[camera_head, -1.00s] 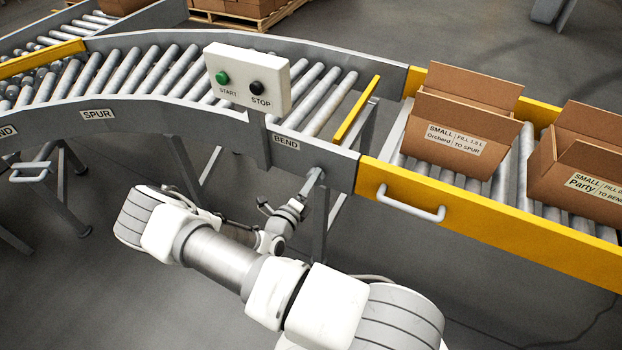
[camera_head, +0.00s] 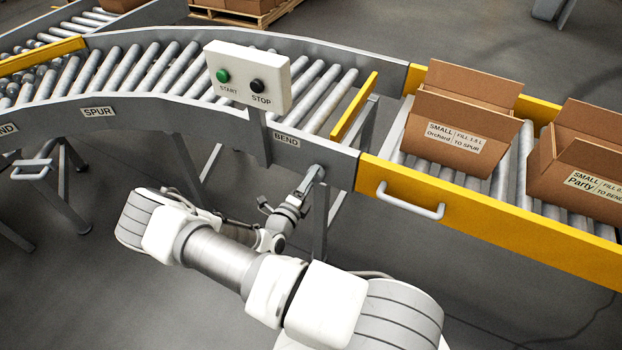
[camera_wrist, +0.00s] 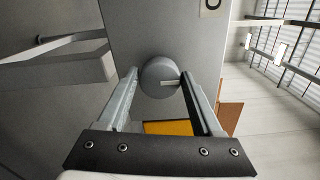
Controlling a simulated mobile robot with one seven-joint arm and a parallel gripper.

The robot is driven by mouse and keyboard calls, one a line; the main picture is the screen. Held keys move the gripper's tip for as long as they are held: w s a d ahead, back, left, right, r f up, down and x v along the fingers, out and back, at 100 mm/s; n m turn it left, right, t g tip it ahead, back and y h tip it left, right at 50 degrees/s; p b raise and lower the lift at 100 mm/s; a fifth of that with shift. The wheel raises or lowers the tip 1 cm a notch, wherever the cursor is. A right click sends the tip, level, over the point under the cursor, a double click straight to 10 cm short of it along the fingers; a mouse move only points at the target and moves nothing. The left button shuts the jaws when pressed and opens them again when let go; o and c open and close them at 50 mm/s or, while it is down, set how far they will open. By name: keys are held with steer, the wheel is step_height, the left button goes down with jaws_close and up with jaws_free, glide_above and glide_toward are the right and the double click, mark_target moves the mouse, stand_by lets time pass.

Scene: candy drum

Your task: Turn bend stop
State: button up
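The bend stop's round grey knob (camera_wrist: 160,78) faces me in the wrist view, with a pale line running right from its middle. My gripper (camera_wrist: 160,76) has one finger on each side of it, the tips against its edges. In the head view my gripper (camera_head: 314,174) reaches the conveyor's side rail just below the BEND label (camera_head: 286,140); the knob is hard to make out there. A yellow stop bar (camera_head: 354,106) stands across the rollers at the bend's right end.
A control box (camera_head: 248,79) with green START and black STOP buttons stands above the rail. Two open cartons, Orchard (camera_head: 455,142) and Party (camera_head: 590,182), sit on the right rollers. A yellow side rail with a handle (camera_head: 410,202) is right of my gripper.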

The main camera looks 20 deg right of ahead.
steer(key=o, duration=0.3)
steer(key=shift+o, duration=0.2)
steer(key=p+v, duration=0.1)
steer(key=v, duration=1.6)
steer(key=shift+a, duration=0.2)
steer(key=shift+s, duration=0.15)
steer(key=s+r+n+g+y+p, duration=0.1)
steer(key=s+r+n+y+p, duration=0.2)
steer(key=r+n, duration=0.7)
steer(key=s+r+n+g+y+p, duration=0.2)
steer(key=r+n, duration=0.8)
steer(key=r, duration=1.3)
steer(key=s+r+n+g+y+p, duration=0.2)
steer(key=s+r+n+y+p, duration=0.4)
steer(key=r, duration=1.1)
steer(key=s+n+y, duration=0.3)
steer(key=n, duration=0.1)
steer(key=shift+d, duration=0.4)
